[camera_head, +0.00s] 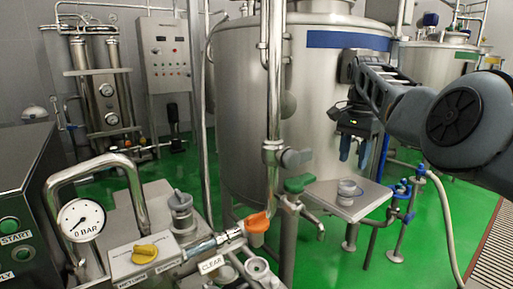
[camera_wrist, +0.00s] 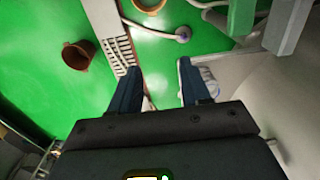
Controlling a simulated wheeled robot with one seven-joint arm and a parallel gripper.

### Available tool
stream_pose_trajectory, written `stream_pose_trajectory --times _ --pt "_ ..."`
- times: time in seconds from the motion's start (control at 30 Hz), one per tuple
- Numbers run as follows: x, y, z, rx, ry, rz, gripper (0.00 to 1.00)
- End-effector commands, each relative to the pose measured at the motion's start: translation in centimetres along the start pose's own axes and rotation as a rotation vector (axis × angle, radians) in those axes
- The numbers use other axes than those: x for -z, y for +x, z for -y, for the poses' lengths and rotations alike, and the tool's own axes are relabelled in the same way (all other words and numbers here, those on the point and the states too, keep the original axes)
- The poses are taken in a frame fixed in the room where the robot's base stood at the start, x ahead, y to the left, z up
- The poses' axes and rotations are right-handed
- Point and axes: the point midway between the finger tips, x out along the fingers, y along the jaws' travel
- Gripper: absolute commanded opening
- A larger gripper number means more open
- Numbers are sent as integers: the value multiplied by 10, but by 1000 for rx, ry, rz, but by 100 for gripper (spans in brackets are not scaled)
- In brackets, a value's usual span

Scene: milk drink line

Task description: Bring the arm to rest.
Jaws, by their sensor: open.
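My gripper (camera_head: 354,150) hangs at the end of my arm, in front of the large steel tank (camera_head: 245,110) in the head view. Its blue fingers point down, above and behind the small steel table. Nothing is held. My arm reaches in from the right side of the head view.
A steel table (camera_head: 335,205) with a grey fitting stands below my gripper. Blue-handled valves (camera_head: 402,190) and a hose stand right of it. A gauge (camera_head: 82,220) and a yellow knob (camera_head: 145,254) are front left. A brown pot-like object (camera_wrist: 78,55) shows in the wrist view.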

Motion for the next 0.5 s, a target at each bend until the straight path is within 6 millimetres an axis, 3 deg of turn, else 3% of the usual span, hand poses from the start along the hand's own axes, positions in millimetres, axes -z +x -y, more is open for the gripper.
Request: stream_pose_trajectory --times 0.27,0.5 --pt "8 41 -2 16 -8 -24 47" --pt "18 95 -7 43 -21 -66 47"
